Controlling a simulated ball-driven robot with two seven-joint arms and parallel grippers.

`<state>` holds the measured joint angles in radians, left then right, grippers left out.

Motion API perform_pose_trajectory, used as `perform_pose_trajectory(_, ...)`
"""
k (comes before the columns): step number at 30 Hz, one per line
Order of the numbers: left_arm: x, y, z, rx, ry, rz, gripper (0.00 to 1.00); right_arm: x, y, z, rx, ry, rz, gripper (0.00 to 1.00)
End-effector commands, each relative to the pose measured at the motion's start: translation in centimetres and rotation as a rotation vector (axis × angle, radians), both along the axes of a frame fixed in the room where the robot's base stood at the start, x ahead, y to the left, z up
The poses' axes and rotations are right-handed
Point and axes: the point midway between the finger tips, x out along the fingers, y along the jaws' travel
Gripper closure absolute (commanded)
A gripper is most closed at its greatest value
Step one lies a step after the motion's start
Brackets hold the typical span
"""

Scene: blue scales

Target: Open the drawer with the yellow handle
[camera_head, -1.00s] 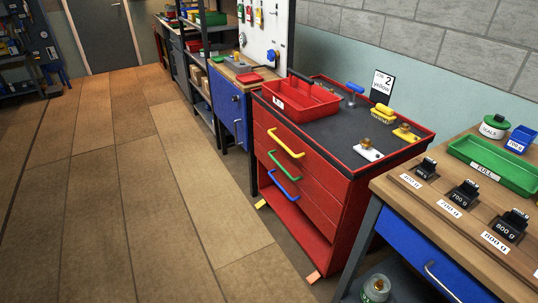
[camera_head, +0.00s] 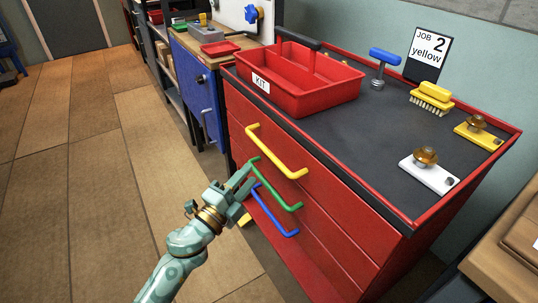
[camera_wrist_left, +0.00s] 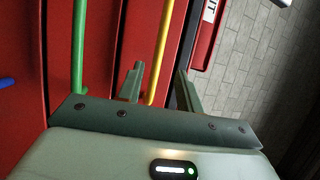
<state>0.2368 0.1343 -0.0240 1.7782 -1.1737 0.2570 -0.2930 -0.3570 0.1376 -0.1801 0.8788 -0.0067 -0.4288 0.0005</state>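The yellow handle (camera_head: 272,154) is a bent bar on the top drawer (camera_head: 330,188) of a red cabinet. That drawer looks shut, flush with the front. My left gripper (camera_head: 248,180) is in front of the cabinet, just left of and below the yellow handle in the head view, near the green handle (camera_head: 276,187). In the left wrist view my left gripper (camera_wrist_left: 161,82) is open and empty, and the yellow handle (camera_wrist_left: 160,50) runs across the gap between its fingers. Whether they touch it I cannot tell. My right gripper is not in view.
A blue handle (camera_head: 272,212) sits below the green one. The cabinet top holds a red KIT tray (camera_head: 300,85), a yellow brush (camera_head: 432,97) and a JOB 2 yellow sign (camera_head: 427,52). A wooden bench (camera_head: 510,255) stands close at right. The floor at left is clear.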

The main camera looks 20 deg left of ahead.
Motion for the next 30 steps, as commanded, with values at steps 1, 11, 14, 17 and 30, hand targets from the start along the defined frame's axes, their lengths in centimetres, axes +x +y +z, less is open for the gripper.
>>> perform_pose_trajectory(1, 1.4, -0.3, 0.2, 0.002, -0.001, 0.0, 0.64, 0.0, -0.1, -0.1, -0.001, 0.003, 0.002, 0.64)
perform_pose_trajectory(11, 8.0, -2.1, 1.2, 0.001, 0.003, 0.002, 0.64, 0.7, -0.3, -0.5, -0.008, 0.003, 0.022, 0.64)
perform_pose_trajectory(14, 8.9, -2.4, 1.4, -0.002, 0.004, 0.0, 0.64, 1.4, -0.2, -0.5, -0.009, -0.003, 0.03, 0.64)
perform_pose_trajectory(17, 9.4, -2.5, 1.5, -0.002, 0.004, 0.0, 0.64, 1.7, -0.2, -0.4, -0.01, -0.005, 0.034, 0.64)
perform_pose_trajectory(30, 9.5, -2.6, 1.6, -0.002, 0.004, 0.001, 1.0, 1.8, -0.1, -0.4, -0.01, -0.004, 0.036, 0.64)
